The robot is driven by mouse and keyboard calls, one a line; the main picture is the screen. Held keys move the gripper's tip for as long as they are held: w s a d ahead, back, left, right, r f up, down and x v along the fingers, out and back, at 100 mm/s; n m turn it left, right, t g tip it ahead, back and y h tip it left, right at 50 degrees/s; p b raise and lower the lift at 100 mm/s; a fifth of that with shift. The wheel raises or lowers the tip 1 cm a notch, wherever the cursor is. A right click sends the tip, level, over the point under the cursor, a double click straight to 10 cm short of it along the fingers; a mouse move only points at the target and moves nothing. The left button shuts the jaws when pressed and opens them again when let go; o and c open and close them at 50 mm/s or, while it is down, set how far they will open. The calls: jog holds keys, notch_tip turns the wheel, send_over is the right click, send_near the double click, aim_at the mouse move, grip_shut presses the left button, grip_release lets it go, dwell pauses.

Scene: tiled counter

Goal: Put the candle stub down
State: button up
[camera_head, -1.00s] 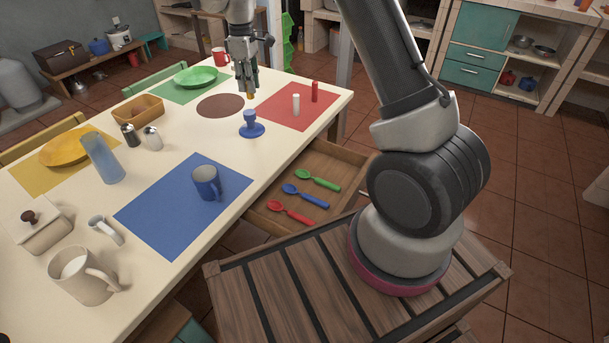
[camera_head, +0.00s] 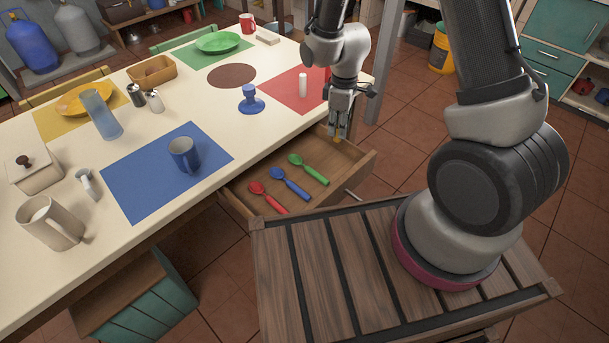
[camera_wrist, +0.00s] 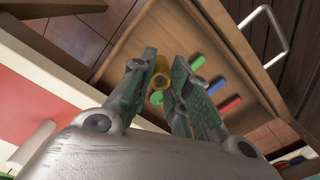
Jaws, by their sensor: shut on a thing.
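My gripper (camera_head: 338,130) hangs over the far end of the open wooden drawer (camera_head: 318,152), fingers pointing down. It is shut on a small yellow candle stub (camera_wrist: 160,72), which shows between the fingertips in the wrist view. In the head view the stub is only a tiny yellowish bit below the fingers. Green (camera_head: 309,168), blue (camera_head: 290,183) and red (camera_head: 268,197) spoons lie side by side in the drawer. The stub appears above the drawer floor; its exact height is hard to tell.
A white candle (camera_head: 303,86) stands on the red mat (camera_head: 284,87). A blue candlestick-like holder (camera_head: 250,102) stands on the table near its edge. A blue mug (camera_head: 184,155) is on the blue mat (camera_head: 140,180). The brown round mat (camera_head: 232,75) is bare.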

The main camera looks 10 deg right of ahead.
jog(key=shift+w+a+f, duration=0.1)
jog(key=shift+w, duration=0.3)
jog(key=shift+a+f, duration=0.1)
jog(key=shift+f, duration=0.25)
notch_tip(320, 180, down, 9)
jog(key=shift+w+f, duration=0.1)
jog(key=shift+w, duration=0.05)
jog(key=shift+f, duration=0.1)
jog(key=o, duration=0.8)
